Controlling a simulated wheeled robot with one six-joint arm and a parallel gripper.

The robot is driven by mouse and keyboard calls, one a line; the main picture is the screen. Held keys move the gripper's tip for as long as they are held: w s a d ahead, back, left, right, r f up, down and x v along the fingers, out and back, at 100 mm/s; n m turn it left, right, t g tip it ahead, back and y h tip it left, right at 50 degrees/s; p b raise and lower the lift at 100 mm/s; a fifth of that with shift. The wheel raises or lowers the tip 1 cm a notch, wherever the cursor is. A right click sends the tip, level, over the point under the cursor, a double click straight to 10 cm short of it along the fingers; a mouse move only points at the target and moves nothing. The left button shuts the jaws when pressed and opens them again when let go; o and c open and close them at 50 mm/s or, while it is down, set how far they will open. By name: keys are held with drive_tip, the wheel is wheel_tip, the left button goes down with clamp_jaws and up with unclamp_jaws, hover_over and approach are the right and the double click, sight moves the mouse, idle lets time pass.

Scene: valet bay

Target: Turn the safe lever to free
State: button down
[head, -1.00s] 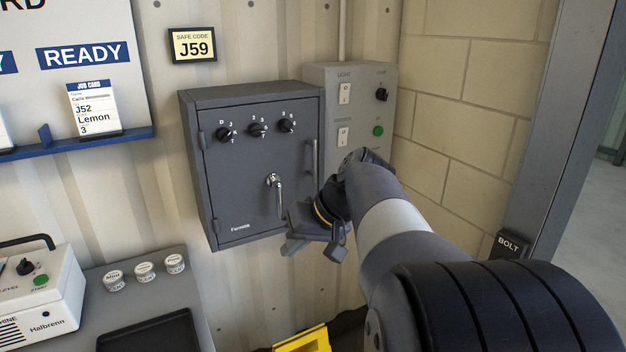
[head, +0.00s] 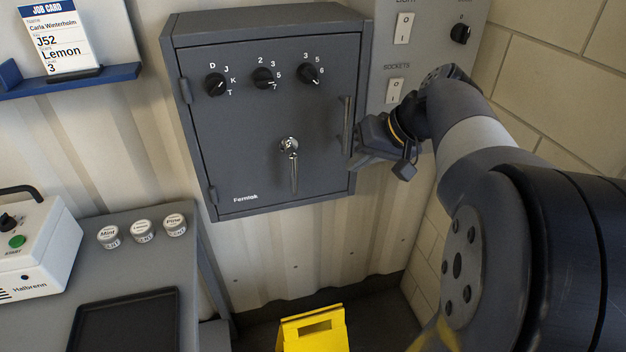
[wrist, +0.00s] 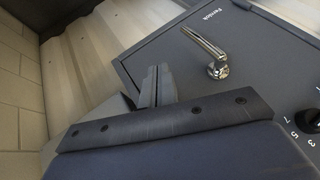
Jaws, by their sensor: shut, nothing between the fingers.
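The safe (head: 240,165) is a dark grey box on the corrugated wall, its door shut. Its silver lever (head: 293,172) hangs straight down from a round hub in the lower middle of the door. In the wrist view the lever (wrist: 204,45) shows above and right of the fingers. My gripper (head: 378,163) is at the safe's right edge, to the right of the lever and apart from it. In the wrist view my gripper (wrist: 157,87) has its fingers together and holds nothing.
Three black dials (head: 263,78) sit above the lever. A vertical bar handle (head: 347,125) is on the door's right, close to my gripper. A switch panel (head: 425,45) and block wall bound the right. A yellow object (head: 312,330) stands below; a bench (head: 190,235) is left.

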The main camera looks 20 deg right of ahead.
drive_tip(key=w+a+f+p, duration=0.1)
drive_tip(key=a+f, duration=0.1)
drive_tip(key=w+a+f, duration=0.2)
drive_tip(key=a+f, duration=0.1)
drive_tip(key=w+a+f+p, duration=0.1)
drive_tip(key=w+a+f, duration=0.1)
drive_tip(key=a+f, duration=0.1)
drive_tip(key=shift+w+p, duration=0.2)
drive_tip(key=shift+p, duration=0.15)
drive_tip(key=shift+f, duration=0.1)
idle(0.3)
